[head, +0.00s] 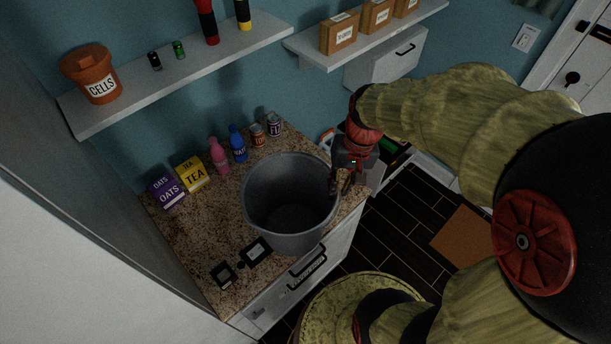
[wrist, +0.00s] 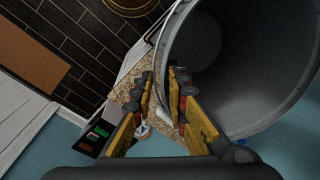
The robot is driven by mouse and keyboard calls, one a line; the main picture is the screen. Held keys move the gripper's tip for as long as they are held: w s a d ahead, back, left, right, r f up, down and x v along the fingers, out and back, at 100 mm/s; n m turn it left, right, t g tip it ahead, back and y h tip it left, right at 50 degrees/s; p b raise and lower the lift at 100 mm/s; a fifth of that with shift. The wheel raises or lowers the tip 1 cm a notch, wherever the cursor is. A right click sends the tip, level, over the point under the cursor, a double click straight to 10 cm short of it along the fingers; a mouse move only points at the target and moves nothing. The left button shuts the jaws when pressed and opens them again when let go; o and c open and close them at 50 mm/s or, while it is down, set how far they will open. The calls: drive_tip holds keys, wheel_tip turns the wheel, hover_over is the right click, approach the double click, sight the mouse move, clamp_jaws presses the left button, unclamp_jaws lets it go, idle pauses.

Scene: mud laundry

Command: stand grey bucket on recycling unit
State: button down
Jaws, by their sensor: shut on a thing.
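The grey bucket (head: 290,222) is upright, with its open mouth facing up, over the speckled counter top (head: 190,235) in the head view. Its near side overlaps the counter's front edge; I cannot tell whether its base touches the top. My gripper (head: 343,185) is shut on the bucket's right rim. In the wrist view the bucket (wrist: 225,65) fills the upper right, with its wall between the fingers of my gripper (wrist: 163,85). Which piece is the recycling unit is not clear; a low unit with green and red parts (head: 388,146) stands right of the counter, partly hidden by my arm.
An oats box (head: 168,190), a tea box (head: 192,174), a pink bottle (head: 218,156), a blue bottle (head: 238,145) and small cans line the counter's back. Two dark tags (head: 254,251) lie in front. Wall shelves (head: 180,75) hang above. Dark floor lies right.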

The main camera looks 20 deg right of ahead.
sight(330, 169)
drive_tip(key=w+f, duration=0.1)
drive_tip(key=w, duration=0.2)
drive_tip(key=w+d+f+p, duration=0.1)
drive_tip(key=w, duration=0.1)
drive_tip(key=w+d+f, duration=0.1)
drive_tip(key=w+f, duration=0.1)
drive_tip(key=w, duration=0.1)
drive_tip(key=shift+w, duration=0.3)
drive_tip(key=w+f+p, duration=0.1)
drive_tip(key=w+f, duration=0.1)
drive_tip(key=f, duration=0.2)
drive_tip(key=w+d+f, duration=0.1)
drive_tip(key=w+f, duration=0.1)
drive_tip(key=f, duration=0.2)
drive_tip(key=shift+w+f+p, duration=0.25)
drive_tip(key=shift+f+p, duration=0.1)
drive_tip(key=shift+p, duration=0.05)
drive_tip(key=c, duration=1.8)
unclamp_jaws()
drive_tip(key=shift+o, duration=0.2)
